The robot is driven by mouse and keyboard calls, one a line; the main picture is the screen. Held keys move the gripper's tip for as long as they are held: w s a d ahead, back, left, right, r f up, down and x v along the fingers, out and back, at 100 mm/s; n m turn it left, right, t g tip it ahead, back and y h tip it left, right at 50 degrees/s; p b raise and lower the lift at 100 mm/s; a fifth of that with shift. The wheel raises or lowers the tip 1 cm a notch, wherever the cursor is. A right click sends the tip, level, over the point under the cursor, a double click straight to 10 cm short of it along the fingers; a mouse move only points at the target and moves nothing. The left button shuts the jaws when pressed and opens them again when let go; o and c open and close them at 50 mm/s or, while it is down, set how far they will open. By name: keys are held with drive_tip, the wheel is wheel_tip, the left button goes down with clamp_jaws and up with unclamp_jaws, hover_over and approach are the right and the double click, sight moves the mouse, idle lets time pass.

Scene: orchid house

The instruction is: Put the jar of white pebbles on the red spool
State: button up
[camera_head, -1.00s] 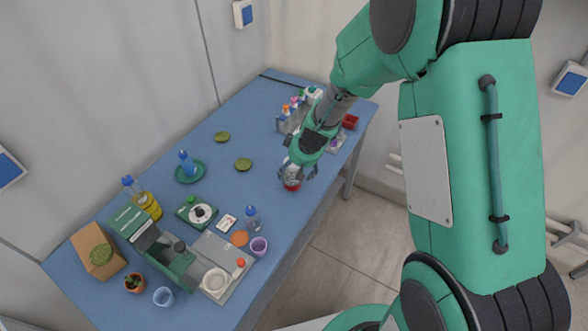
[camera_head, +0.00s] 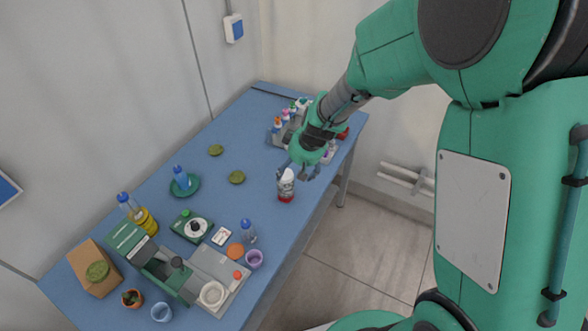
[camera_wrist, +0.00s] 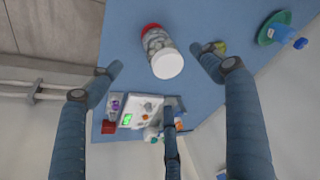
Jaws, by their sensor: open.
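The jar of white pebbles (camera_head: 286,181), with a white lid, stands upright on the red spool (camera_head: 285,198) near the table's right edge. In the wrist view the jar (camera_wrist: 159,45) shows its pebbles and white lid, with the red spool (camera_wrist: 151,27) showing at its base. My gripper (camera_head: 305,174) is open and empty, apart from the jar, just up and to the right of it in the head view. In the wrist view the open fingers of my gripper (camera_wrist: 156,62) lie to either side of the jar, with clear gaps.
A blue bottle on a green saucer (camera_head: 193,188) and green pads (camera_head: 237,177) lie left of the jar. A grey-green device (camera_head: 222,270) and purple cup (camera_head: 254,259) stand nearer. Table around the jar is clear.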

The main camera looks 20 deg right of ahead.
idle(0.4)
drive_tip(key=s+r+m+t, duration=0.1)
drive_tip(key=s+r, duration=0.5)
drive_tip(key=r, duration=0.3)
drive_tip(key=s+r, duration=0.6)
drive_tip(key=r, duration=0.3)
drive_tip(key=s+d+r+m, duration=0.1)
drive_tip(key=s+r, duration=0.3)
drive_tip(key=s, duration=0.4)
drive_tip(key=s+d+r+m+h, duration=0.1)
drive_tip(key=s+r, duration=0.3)
drive_tip(key=s, duration=0.5)
drive_tip(key=shift+s+r+m+t+h, duration=0.15)
drive_tip(key=shift+r+m+t+h, duration=0.15)
drive_tip(key=shift+r+m+t, duration=0.15)
